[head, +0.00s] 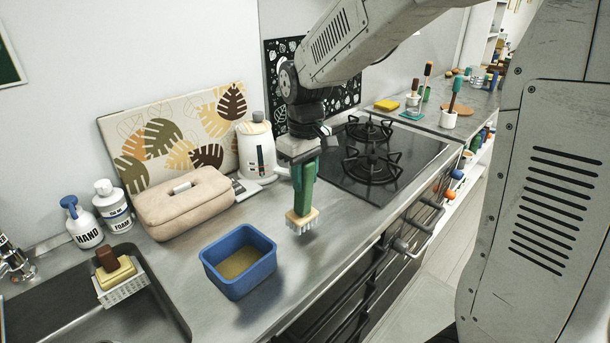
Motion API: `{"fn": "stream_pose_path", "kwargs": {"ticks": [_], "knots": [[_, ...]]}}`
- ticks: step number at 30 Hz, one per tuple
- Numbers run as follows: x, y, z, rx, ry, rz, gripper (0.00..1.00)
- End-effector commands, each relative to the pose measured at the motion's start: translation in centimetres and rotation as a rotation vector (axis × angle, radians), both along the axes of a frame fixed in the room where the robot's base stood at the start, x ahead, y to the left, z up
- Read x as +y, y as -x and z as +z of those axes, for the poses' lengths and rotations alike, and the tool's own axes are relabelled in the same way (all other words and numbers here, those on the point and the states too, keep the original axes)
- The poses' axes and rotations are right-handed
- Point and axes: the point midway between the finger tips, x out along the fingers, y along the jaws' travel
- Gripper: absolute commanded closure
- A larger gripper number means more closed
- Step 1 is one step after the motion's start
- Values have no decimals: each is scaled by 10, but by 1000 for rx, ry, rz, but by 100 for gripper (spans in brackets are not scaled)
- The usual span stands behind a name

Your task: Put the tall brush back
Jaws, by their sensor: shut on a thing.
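My gripper (303,157) is shut on the top of the tall brush (303,195), which has a green handle, a pale wooden head and white bristles. The brush hangs upright with its bristles down, above the steel counter, between the blue tub and the hob. A small gap seems to lie under the bristles, but I cannot tell its height. The blue tub (239,283), with something yellow-brown inside, stands to the left and nearer. Two small pots with upright handled tools stand far right: a white pot (448,119) and another pot (413,101).
A beige bag (183,203), a white kettle (257,152) and a leaf-patterned board (180,134) stand along the wall. A black hob (384,158) lies right of the brush. A sink (60,312) with a sponge caddy (123,290) is at left. Bare counter (330,240) shows near the brush.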

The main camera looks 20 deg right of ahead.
Motion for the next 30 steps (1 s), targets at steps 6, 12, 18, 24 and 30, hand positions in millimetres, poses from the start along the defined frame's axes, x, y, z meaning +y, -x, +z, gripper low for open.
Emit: {"fn": "stream_pose_path", "kwargs": {"ticks": [6,12,18,24,30], "knots": [[0,0,-5,1,0,0,100],[0,1,-11,1,0,0,100],[0,0,-12,0,0,0,50],[0,0,-12,1,0,0,48],[0,0,-4,-1,0,0,48]]}}
